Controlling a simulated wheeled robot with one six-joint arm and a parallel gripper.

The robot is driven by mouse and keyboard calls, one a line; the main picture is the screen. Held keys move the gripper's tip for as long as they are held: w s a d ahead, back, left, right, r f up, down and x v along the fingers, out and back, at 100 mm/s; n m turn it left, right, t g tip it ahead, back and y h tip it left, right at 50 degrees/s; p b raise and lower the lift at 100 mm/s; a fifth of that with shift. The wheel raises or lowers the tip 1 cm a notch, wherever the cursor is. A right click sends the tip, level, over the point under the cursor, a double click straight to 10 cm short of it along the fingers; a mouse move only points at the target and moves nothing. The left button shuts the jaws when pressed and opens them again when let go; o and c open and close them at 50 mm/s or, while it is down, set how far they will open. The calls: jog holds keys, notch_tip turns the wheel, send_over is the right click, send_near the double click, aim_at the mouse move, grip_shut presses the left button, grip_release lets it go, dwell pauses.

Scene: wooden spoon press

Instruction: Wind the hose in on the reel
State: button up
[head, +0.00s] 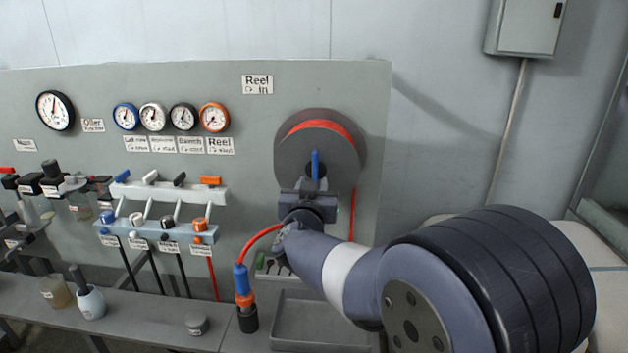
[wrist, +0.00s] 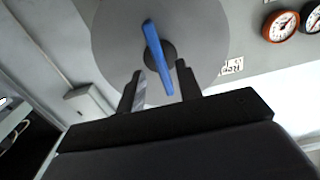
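The hose reel (head: 290,150) is a grey disc on the upright panel, with red hose (head: 335,128) wound along its upper edge. Its blue handle (head: 316,163) stands upright near the hub. A length of red hose (head: 351,215) hangs from the reel's right side; another red stretch (head: 258,240) curves from behind my arm to a blue and orange fitting (head: 242,285). My gripper (head: 311,185) is in front of the reel's lower half. In the wrist view the open fingers (wrist: 162,78) stand apart either side of the blue handle's (wrist: 158,57) lower end; contact cannot be told.
Gauges (head: 183,117), the lowest row labelled, and a valve rack (head: 160,232) fill the panel's left. A "Reel in" label (head: 257,84) is above. Below are a shallow grey tray (head: 320,312) and a bench with jars (head: 91,302). A wall box (head: 524,27) hangs at upper right.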

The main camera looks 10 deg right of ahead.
aim_at(315, 177)
jog(key=v, duration=0.6)
jog(key=shift+s, duration=0.3)
jog(key=shift+w, duration=0.1)
jog(key=x, duration=1)
jog(key=shift+w+d, duration=0.15)
jog(key=shift+w, duration=0.25)
jog(key=shift+s, duration=0.1)
